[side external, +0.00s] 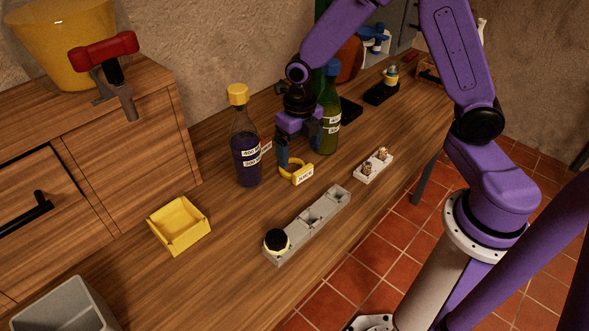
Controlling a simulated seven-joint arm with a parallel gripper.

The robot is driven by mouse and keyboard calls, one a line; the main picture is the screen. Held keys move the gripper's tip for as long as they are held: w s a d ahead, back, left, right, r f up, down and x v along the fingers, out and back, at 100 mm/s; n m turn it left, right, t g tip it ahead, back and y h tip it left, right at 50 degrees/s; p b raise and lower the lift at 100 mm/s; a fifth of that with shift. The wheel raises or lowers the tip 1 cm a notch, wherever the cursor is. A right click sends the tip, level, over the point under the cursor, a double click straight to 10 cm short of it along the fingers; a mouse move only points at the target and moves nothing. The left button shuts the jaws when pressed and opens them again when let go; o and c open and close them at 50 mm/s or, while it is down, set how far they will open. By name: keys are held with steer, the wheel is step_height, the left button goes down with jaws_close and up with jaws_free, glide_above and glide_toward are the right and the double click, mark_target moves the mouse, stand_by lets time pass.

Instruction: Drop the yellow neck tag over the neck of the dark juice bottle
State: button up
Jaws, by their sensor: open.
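The dark juice bottle (245,158) stands upright on the wooden bench. It has dark purple contents, a yellow cap (237,94) and white labels on its side. The yellow neck tag (289,174), a ring with a white plate reading what looks like "JUICE", is to the right of the bottle and apart from its neck, low by the bench top. My gripper (292,158) points down directly over the tag, jaws open. One blue finger reaches down close to the ring. The other finger is partly hidden, and I cannot tell whether either touches the ring.
A green bottle (328,115) stands close behind my gripper. A grey slotted rack (300,228) with a black-topped item lies in front. A yellow tray (180,222) sits at left, a small white holder (373,168) at right. Bare bench lies between tray and rack.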

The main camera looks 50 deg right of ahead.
mark_target(300, 175)
steer(key=shift+s+d+f, duration=0.1)
steer(key=shift+f, duration=1.55)
steer(key=shift+s+d+f, duration=0.1)
steer(key=shift+f, duration=1.55)
steer(key=c, duration=1.1)
steer(key=shift+o, duration=0.2)
steer(key=shift+r, duration=0.15)
